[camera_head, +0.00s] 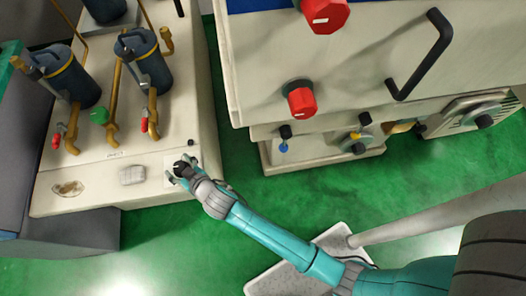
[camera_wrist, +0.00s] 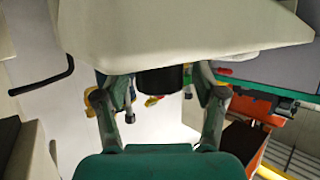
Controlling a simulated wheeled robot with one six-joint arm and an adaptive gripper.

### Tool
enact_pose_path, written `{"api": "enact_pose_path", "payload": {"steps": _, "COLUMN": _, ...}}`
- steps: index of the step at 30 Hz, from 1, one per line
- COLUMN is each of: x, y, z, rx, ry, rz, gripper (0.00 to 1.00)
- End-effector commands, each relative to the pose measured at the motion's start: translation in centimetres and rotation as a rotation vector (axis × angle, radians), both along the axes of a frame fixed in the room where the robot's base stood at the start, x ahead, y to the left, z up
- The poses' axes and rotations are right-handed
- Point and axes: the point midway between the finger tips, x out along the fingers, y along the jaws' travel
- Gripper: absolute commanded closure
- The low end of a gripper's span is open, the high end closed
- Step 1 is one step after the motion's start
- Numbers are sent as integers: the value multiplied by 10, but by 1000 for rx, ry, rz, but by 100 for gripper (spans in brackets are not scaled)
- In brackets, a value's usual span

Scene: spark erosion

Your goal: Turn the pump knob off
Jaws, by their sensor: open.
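The black knob (camera_wrist: 160,80) sits on the cream panel of the pump unit (camera_head: 100,180), seen in the wrist view between my gripper's two fingers. In the head view my gripper (camera_head: 179,167) is at the unit's front right corner, over a pale plate, and its fingers largely cover the knob there. My gripper is open, with one finger on each side of the knob. It also shows in the wrist view (camera_wrist: 157,92). Whether the fingers touch the knob, and which way the knob is turned, I cannot tell.
Dark canisters (camera_head: 70,76) with brass pipes and red-handled valves (camera_head: 56,141) stand on the pump unit. A small dark button (camera_head: 190,142) lies just behind my gripper. A cream machine with red knobs (camera_head: 301,101) stands to the right. Green floor is clear between them.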

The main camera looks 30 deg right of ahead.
Motion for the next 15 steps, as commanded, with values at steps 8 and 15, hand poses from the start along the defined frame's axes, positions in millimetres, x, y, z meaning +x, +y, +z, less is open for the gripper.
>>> {"api": "enact_pose_path", "payload": {"steps": 8, "x": 0, "y": 1, "z": 0, "rx": -1, "ry": 0, "rz": -96, "gripper": 30}}
{"api": "enact_pose_path", "payload": {"steps": 15, "x": 0, "y": 2, "z": 0, "rx": -1, "ry": -1, "rz": -210, "gripper": 30}}
